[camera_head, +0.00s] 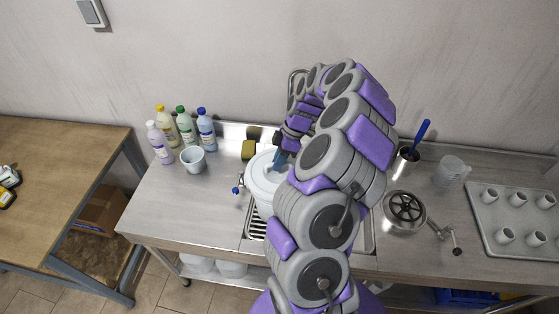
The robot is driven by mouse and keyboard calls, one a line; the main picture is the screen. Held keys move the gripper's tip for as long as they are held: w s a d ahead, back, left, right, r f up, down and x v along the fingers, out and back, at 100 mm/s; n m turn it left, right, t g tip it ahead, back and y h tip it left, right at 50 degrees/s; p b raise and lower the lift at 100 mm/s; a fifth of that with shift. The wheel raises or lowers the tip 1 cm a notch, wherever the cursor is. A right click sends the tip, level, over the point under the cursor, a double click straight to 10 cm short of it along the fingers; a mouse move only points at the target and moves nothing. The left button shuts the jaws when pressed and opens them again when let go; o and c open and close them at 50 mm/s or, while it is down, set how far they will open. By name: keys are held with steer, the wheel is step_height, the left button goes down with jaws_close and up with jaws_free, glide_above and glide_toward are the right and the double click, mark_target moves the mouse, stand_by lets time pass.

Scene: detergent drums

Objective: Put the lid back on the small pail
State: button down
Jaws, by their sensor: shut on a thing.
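A small white pail (192,160) stands open and upright on the left part of the steel counter, in front of several bottles. A larger white drum (263,192) with a round white top stands over the sink area at the centre. My arm curves over the counter from the front. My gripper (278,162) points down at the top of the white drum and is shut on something. I cannot tell clearly what it holds, as the jaws are small and partly covered by my arm. No separate small lid shows clearly.
Several capped bottles (182,128) stand behind the pail. A yellow sponge (249,150) lies by the wall. A small tap with a blue knob (237,190) is left of the drum. A round metal strainer (405,209), a jug (451,170) and a cup tray (517,246) are at right.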

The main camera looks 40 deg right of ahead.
steer(key=shift+a, duration=0.2)
steer(key=shift+d+f+b, duration=0.2)
steer(key=shift+d+b, duration=0.15)
steer(key=shift+b, duration=0.3)
steer(key=shift+a+b, duration=0.1)
steer(key=shift+b, duration=0.35)
stand_by(0.8)
stand_by(0.4)
steer(key=c, duration=0.6)
jaws_free()
steer(key=shift+r, duration=0.1)
steer(key=shift+r, duration=3.45)
steer(key=shift+c, duration=0.2)
